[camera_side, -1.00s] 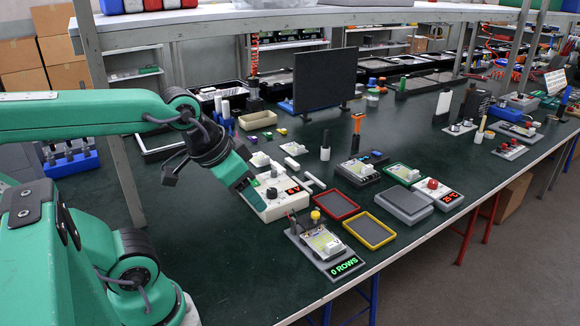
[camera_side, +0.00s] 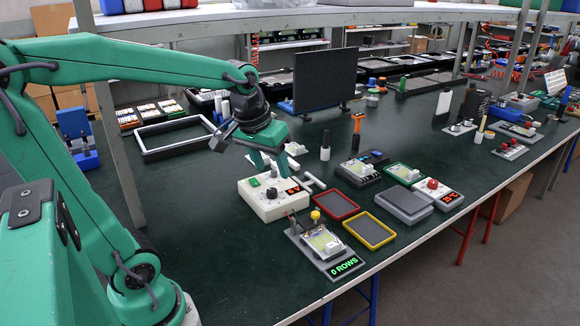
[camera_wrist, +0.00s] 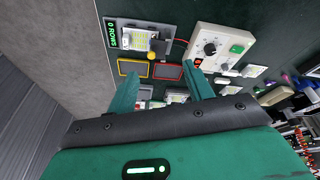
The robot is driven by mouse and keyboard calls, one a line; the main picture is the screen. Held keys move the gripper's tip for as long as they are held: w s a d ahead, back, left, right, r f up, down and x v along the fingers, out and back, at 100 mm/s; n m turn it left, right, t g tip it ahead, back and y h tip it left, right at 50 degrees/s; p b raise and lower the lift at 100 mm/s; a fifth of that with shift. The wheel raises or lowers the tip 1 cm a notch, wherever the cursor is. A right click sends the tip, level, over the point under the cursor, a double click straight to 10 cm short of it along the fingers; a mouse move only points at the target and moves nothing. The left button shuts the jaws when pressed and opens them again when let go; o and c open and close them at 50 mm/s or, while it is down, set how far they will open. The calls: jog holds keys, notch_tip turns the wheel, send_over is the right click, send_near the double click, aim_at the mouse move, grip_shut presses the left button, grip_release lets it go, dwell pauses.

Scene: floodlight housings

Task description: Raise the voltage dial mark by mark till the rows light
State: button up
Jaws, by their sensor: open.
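The white supply box (camera_side: 270,208) stands on the green bench, with a black voltage dial (camera_side: 271,192), a green button (camera_side: 255,183) and a red lit display (camera_side: 293,189) whose digits I cannot read surely. My gripper (camera_side: 270,170) points down above the box's back part, near the dial, its jaws open and empty. In the wrist view the dial (camera_wrist: 210,48) lies beyond the right of my two green fingers, apart from them. The test fixture (camera_side: 322,243) in front of the box holds a light panel, and its green sign (camera_side: 345,267) reads 0 ROWS.
A red-edged tray (camera_side: 336,206) and a yellow-edged tray (camera_side: 370,230) lie right of the fixture. A white T-shaped piece (camera_side: 312,181) lies beside the box. A dark upright panel (camera_side: 323,78) stands behind. The bench left of the box is clear.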

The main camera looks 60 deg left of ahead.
jog(key=w+a+f+n+g, duration=0.2)
jog(key=w+a+f+n, duration=0.25)
jog(key=w+a, duration=0.35)
jog(key=n+g, duration=0.1)
jog(key=n, duration=0.2)
send_over(271, 190)
jog(key=shift+h, duration=0.3)
notch_tip(271, 190, down, 7)
jog(key=shift+s+f, duration=0.1)
jog(key=shift+s, duration=0.05)
jog(key=shift+d+f, duration=0.1)
jog(key=shift+f, duration=3.75)
jog(key=c, duration=1)
